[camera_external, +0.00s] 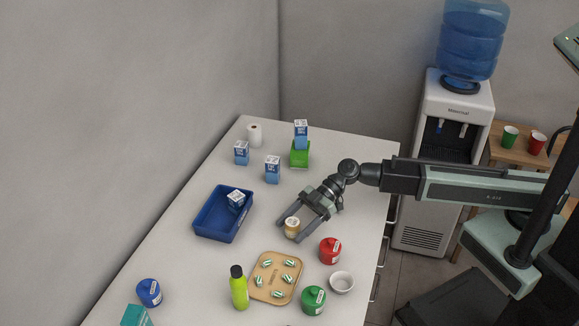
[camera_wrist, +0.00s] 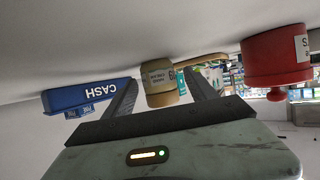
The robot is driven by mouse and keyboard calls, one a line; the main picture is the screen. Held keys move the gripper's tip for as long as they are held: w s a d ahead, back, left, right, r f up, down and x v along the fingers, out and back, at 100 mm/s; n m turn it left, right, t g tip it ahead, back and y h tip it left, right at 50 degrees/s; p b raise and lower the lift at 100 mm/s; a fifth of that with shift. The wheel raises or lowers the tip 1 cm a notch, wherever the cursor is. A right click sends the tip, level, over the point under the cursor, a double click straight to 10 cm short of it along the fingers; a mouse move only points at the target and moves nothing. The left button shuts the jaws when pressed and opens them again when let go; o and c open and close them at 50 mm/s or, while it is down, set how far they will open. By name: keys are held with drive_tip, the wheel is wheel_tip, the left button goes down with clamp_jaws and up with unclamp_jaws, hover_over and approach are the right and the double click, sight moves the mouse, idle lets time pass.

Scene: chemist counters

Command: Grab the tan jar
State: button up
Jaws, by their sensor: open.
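The tan jar (camera_external: 292,228) stands upright on the white counter, near its middle. My gripper (camera_external: 290,228) is low over the counter with its fingers open, one on each side of the jar. In the wrist view, which is upside down, the jar (camera_wrist: 159,84) with its pale label sits between the two dark fingers (camera_wrist: 163,92). Gaps show on both sides of the jar there. The far fingertips are partly hidden, and I cannot tell exactly how far past the jar they reach.
A red jar (camera_external: 329,250) stands just right of my gripper, with a white bowl (camera_external: 341,282) near it. A tan tray (camera_external: 262,289) with several small packs lies in front. A blue bin (camera_external: 212,226) is at left. Blue-white cartons (camera_external: 272,170) stand behind.

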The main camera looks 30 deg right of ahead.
sight(293, 221)
drive_tip(key=shift+a+f, duration=0.15)
drive_tip(key=shift+a, duration=0.15)
drive_tip(key=shift+d, duration=0.1)
drive_tip(key=shift+c, duration=1)
clamp_jaws()
wheel_tip(293, 221, up, 10)
drive_tip(key=p, duration=1)
drive_tip(key=shift+r, duration=0.25)
drive_tip(key=shift+f, duration=0.1)
